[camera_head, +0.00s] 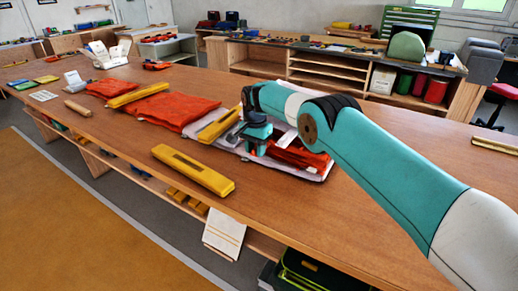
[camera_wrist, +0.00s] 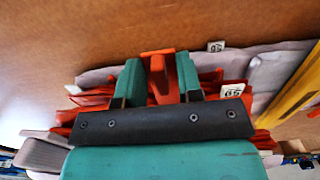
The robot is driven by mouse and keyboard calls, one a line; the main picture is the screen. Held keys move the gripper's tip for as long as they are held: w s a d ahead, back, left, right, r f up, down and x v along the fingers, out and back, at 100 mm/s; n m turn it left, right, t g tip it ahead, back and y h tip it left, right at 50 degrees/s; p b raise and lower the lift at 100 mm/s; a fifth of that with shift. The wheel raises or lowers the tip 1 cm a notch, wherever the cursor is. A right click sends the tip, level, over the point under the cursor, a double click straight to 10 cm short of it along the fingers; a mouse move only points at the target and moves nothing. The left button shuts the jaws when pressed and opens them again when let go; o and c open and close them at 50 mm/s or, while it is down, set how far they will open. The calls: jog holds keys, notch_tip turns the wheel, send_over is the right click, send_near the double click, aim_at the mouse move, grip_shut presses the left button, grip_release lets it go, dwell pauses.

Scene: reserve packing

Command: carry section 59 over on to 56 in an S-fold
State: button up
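A lilac-grey panel with orange fabric bunched on it lies on the bench (camera_head: 316,177). In the wrist view the orange fabric (camera_wrist: 92,103) gathers around my fingers. Two small white tags show upside down: the nearer one seems to read 59 (camera_wrist: 232,91), the farther one 56 (camera_wrist: 217,46). My gripper (camera_wrist: 158,78) is low over the panel, its two teal fingers close against both sides of an upright orange tab (camera_wrist: 158,60). It seems shut on that tab, near the 59 tag. In the head view my gripper (camera_head: 257,138) hides part of the fabric.
A yellow bar (camera_head: 219,124) lies on the panel's left side. Another yellow bar (camera_head: 193,170) lies near the bench's front edge. Orange fabric (camera_head: 172,107) spreads farther left, with a third yellow bar (camera_head: 137,95).

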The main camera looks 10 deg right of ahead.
jog(key=o, duration=0.5)
jog(key=shift+w+r+p, duration=0.1)
jog(key=shift+r+p, duration=2.05)
jog(key=shift+r, duration=1.9)
jog(key=shift+a+f, duration=0.1)
